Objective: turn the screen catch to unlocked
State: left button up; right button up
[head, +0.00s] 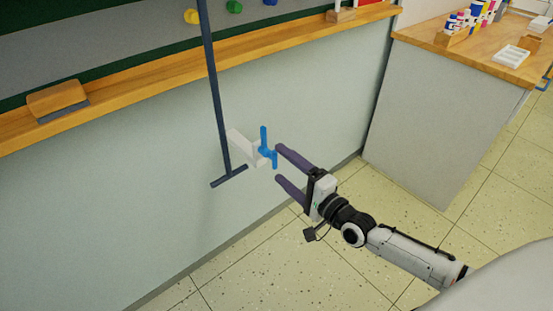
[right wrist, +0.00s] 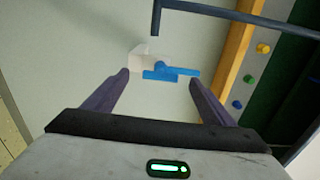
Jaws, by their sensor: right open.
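The screen catch is a blue T-shaped handle (head: 264,147) on a white bracket (head: 241,145), beside a dark blue post (head: 214,90) in front of the pale wall. In the head view the handle's long part stands upright. In the right wrist view the blue handle (right wrist: 170,72) lies ahead, between the lines of the two fingers, with the white bracket (right wrist: 146,57) behind it. My right gripper (head: 277,163) is open and empty, its purple fingertips just to the right of the handle. I cannot tell whether a fingertip touches it. My left gripper is not in view.
A wooden ledge (head: 150,82) with an eraser (head: 58,99) runs along the board above the catch. A grey cabinet (head: 440,110) with paint bottles and a white tray (head: 510,56) stands at the right. The tiled floor below is clear.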

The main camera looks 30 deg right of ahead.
jog(key=v, duration=0.6)
jog(key=shift+p, duration=0.3)
jog(key=s+a+f+n+g+h+p, duration=0.1)
jog(key=s+a+f+n+g+p, duration=0.2)
jog(key=s+a+n, duration=0.3)
jog(key=s+a+f+n+g+p, duration=0.4)
jog(key=s+n, duration=0.7)
jog(key=s, duration=0.3)
jog(key=a+f+g, duration=0.1)
jog(key=a+f, duration=0.1)
jog(key=a, duration=0.1)
jog(key=shift+s+n+g+h, duration=0.3)
jog(key=shift+g+h, duration=0.1)
